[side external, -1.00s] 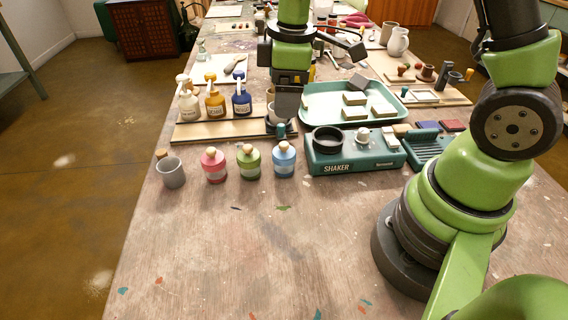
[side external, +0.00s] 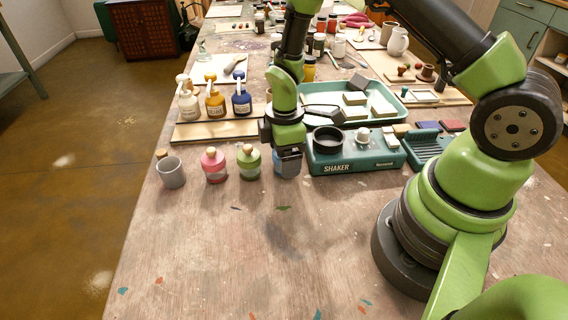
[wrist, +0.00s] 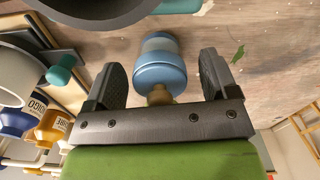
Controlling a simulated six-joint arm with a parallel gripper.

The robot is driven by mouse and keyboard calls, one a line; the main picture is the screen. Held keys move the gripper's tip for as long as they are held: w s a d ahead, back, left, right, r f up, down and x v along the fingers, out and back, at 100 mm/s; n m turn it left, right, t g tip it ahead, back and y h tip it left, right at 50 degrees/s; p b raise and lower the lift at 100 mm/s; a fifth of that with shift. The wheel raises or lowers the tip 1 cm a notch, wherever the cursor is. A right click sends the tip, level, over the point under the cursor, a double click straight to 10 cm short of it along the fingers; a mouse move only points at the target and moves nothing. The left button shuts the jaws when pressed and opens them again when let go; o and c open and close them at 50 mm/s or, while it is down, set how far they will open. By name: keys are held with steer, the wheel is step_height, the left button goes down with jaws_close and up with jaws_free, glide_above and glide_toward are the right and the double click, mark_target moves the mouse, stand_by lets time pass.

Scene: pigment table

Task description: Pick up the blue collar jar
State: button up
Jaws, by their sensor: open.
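The blue collar jar (wrist: 158,62) has a pale band and a wooden stopper. In the wrist view it lies between the two open fingers of my gripper (wrist: 162,80), with a gap on each side. In the side view my gripper (side external: 286,158) is over the jar (side external: 284,172) and hides most of it. A pink jar (side external: 214,167) and a green jar (side external: 249,163) of the same shape stand in a row to its left.
The teal shaker unit (side external: 356,158) stands close to the right of the blue jar. The table in front (side external: 230,250) is clear.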

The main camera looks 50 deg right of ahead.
steer(key=shift+f, duration=0.4)
steer(key=shift+c, duration=0.5)
steer(key=c, duration=1)
